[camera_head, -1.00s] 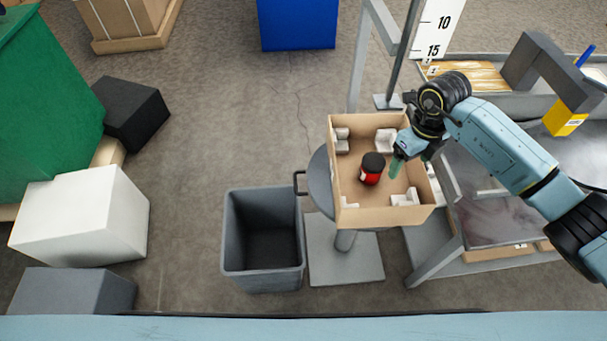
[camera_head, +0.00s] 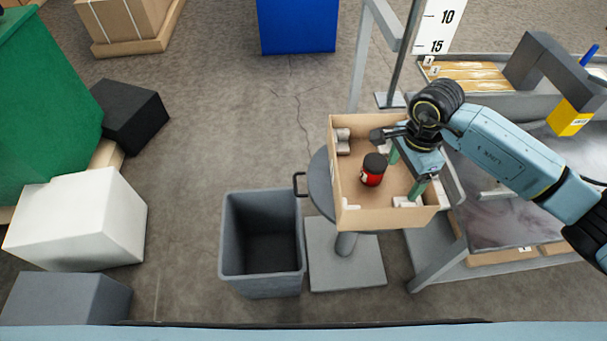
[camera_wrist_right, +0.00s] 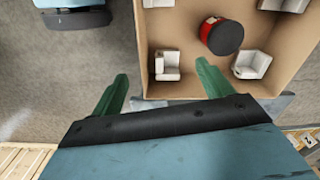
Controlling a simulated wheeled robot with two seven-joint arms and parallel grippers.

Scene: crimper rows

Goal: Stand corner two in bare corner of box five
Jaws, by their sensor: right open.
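A cardboard box (camera_head: 385,217) stands open on a round stand. White angled corner pieces sit in its corners: far left (camera_head: 342,141), near left (camera_head: 350,204) and near right (camera_head: 405,202); the far-right one is partly hidden by my right gripper. No number on them is readable. A red jar with a black lid (camera_head: 372,171) stands inside. My right gripper (camera_head: 406,170) is open above the box's right side, its green fingers apart and empty. In the right wrist view one corner piece (camera_wrist_right: 167,66) lies just beyond the gap between the fingers (camera_wrist_right: 160,85). My left gripper is out of view.
A grey bin (camera_head: 262,240) stands left of the round stand (camera_head: 320,182). A metal bench (camera_head: 500,215) with a grey arch (camera_head: 540,65) and yellow block is at the right. White (camera_head: 80,215) and black (camera_head: 130,115) blocks lie left. The floor between is clear.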

